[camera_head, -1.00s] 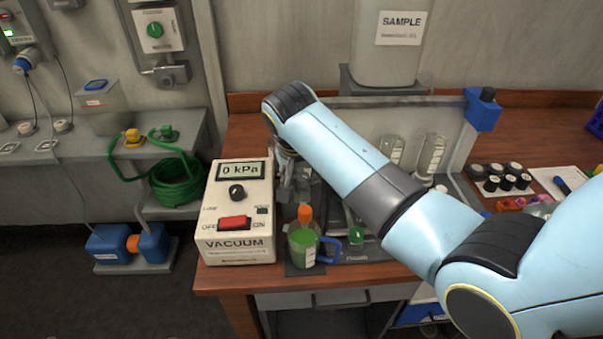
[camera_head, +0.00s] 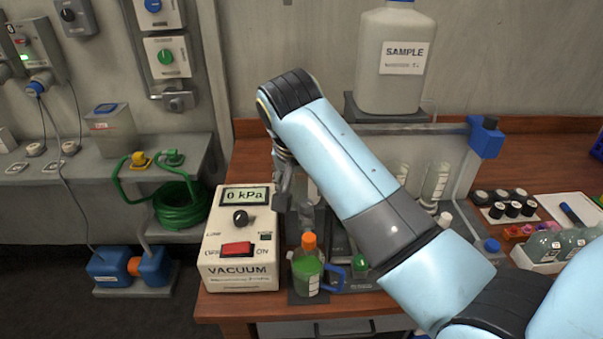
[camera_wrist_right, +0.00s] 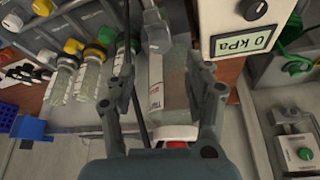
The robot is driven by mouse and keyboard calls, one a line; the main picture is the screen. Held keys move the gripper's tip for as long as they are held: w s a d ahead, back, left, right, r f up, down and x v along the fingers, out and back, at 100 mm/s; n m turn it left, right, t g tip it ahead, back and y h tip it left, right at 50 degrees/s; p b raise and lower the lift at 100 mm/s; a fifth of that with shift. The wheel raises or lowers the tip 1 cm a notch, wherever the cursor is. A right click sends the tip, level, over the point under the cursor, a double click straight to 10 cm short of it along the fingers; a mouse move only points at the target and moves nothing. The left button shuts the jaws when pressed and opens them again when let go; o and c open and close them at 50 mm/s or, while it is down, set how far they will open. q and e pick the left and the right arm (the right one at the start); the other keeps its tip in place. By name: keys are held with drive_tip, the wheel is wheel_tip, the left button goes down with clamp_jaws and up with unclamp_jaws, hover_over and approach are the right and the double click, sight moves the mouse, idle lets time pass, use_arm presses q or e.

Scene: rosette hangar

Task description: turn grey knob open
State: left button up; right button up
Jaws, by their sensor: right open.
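My right gripper (camera_head: 283,188) hangs down beside the vacuum box, partly hidden behind its own wrist. In the right wrist view its two fingers (camera_wrist_right: 160,95) stand apart. A clear vessel with a white label (camera_wrist_right: 157,82) and a red part shows between and beyond them; I cannot tell whether they touch it. A grey knob-like part (camera_wrist_right: 155,32) shows beyond the fingertips. A grey fitting (camera_head: 306,214) also stands behind the green-filled bottle in the head view. I cannot tell for sure which part is the grey knob, or its setting. My left gripper is out of view.
The vacuum box (camera_head: 238,260) reads 0 kPa and stands just left of the gripper. The bottle of green liquid (camera_head: 306,275) stands near the bench's front edge. A large sample jug (camera_head: 392,75) stands behind. My right arm hides much of the bench middle.

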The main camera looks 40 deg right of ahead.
drive_tip(key=shift+v, duration=2.2)
